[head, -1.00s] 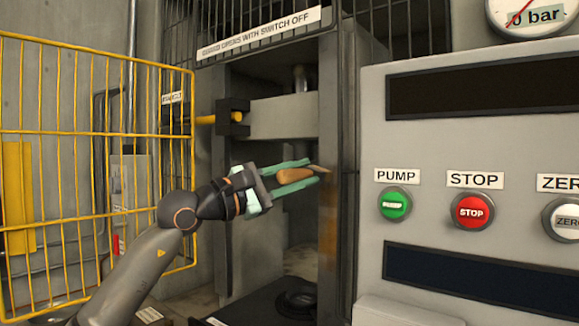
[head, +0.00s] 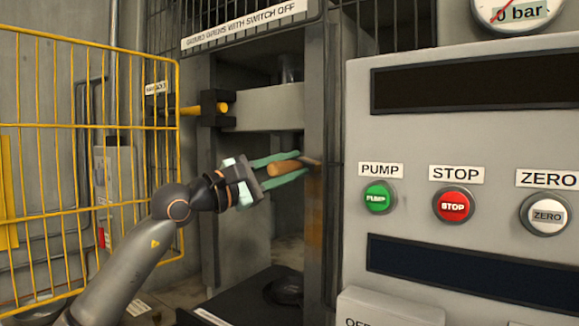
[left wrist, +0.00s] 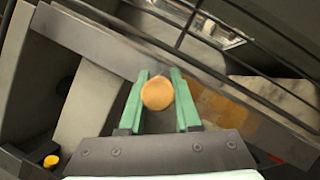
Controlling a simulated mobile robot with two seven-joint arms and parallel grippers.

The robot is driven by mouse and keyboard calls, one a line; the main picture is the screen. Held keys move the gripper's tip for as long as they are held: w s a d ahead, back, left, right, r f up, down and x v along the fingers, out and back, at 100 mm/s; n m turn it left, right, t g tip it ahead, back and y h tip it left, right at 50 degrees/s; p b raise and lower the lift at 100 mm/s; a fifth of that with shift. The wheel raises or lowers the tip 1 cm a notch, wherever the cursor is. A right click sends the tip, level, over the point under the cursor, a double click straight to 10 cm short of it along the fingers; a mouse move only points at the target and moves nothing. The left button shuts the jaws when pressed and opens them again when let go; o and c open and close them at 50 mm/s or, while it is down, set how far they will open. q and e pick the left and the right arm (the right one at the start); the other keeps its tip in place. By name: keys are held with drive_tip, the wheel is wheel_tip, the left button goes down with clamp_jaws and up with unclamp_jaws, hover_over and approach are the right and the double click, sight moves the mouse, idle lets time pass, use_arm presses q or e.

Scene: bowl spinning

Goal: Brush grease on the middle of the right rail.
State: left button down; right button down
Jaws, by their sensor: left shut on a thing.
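My left gripper (head: 285,172) has its green fingers shut on a brush with an orange-brown wooden handle (head: 283,168). The brush points right, with its dark tip at the right rail (head: 316,120), the upright grey column of the press. I cannot tell whether the tip touches the rail. In the left wrist view, the round handle end (left wrist: 158,94) sits between the fingers (left wrist: 160,105) and hides the bristles. The right rail runs diagonally behind it (left wrist: 95,50), with a yellow-brown patch (left wrist: 215,105) beside the brush. My right gripper is not in view.
A grey control panel (head: 440,140) with pump, stop and zero buttons stands just right of the rail. A yellow mesh gate (head: 90,125) is open at the left. A grey crosshead (head: 268,108) spans the uprights.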

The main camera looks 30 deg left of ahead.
use_arm(q)
drive_tip(key=shift+w+d+p, duration=0.15)
drive_tip(key=shift+w+p, duration=0.4)
drive_tip(key=shift+w, duration=0.3)
wheel_tip(320, 180, down, 9)
drive_tip(key=b, duration=0.7)
drive_tip(key=shift+f+b, duration=0.2)
drive_tip(key=shift+b, duration=0.15)
idle(0.4)
wheel_tip(320, 180, down, 9)
drive_tip(key=b, duration=0.7)
idle(0.5)
